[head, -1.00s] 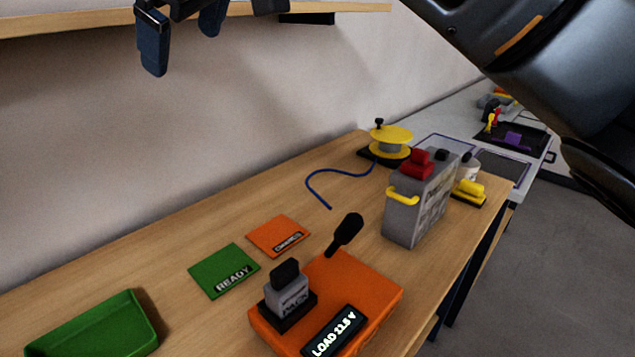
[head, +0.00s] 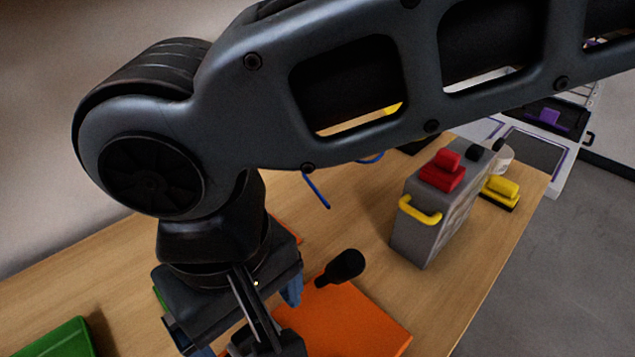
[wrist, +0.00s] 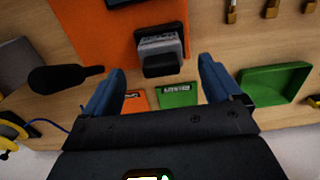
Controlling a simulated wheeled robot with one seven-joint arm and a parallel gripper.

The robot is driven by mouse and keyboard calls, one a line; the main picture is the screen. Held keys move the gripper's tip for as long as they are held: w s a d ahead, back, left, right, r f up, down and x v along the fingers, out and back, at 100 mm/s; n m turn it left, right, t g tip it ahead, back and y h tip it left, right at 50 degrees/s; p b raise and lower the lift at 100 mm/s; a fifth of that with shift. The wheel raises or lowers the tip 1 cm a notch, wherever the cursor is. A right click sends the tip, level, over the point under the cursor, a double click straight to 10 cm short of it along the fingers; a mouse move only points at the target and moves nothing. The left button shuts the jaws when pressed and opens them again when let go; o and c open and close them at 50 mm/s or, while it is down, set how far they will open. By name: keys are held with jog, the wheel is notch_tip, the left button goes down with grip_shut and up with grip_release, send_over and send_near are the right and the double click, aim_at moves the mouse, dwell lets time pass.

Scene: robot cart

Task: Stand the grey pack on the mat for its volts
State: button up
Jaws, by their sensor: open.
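The grey pack (wrist: 160,45), with a black top, stands on the orange load tester (wrist: 95,30) in the wrist view. My gripper (wrist: 162,68) is open above the pack, its blue fingers on either side and apart from it. In the head view my gripper (head: 240,318) hangs over the tester (head: 345,318) and hides most of the pack. The green READY mat (wrist: 178,96) and the smaller-looking orange mat (wrist: 135,102) lie beyond the pack, and both are bare where seen. The tester's volts display is hidden now; a second earlier it showed LOAD and a figure near 11.5 V.
A black-handled lever (head: 342,265) rises beside the tester. A grey box (head: 420,225) with a yellow handle and red top stands to the right. A green tray (wrist: 275,85) and several brass padlocks (wrist: 270,9) are on the gripper's other side.

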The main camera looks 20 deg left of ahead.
aim_at(251, 328)
jog(key=shift+f, duration=2.15)
jog(key=c, duration=1.6)
jog(key=shift+r, duration=0.25)
jog(key=shift+c, duration=0.2)
jog(key=shift+r+p, duration=1.4)
jog(key=shift+p, duration=0.35)
jog(key=shift+r+p, duration=0.85)
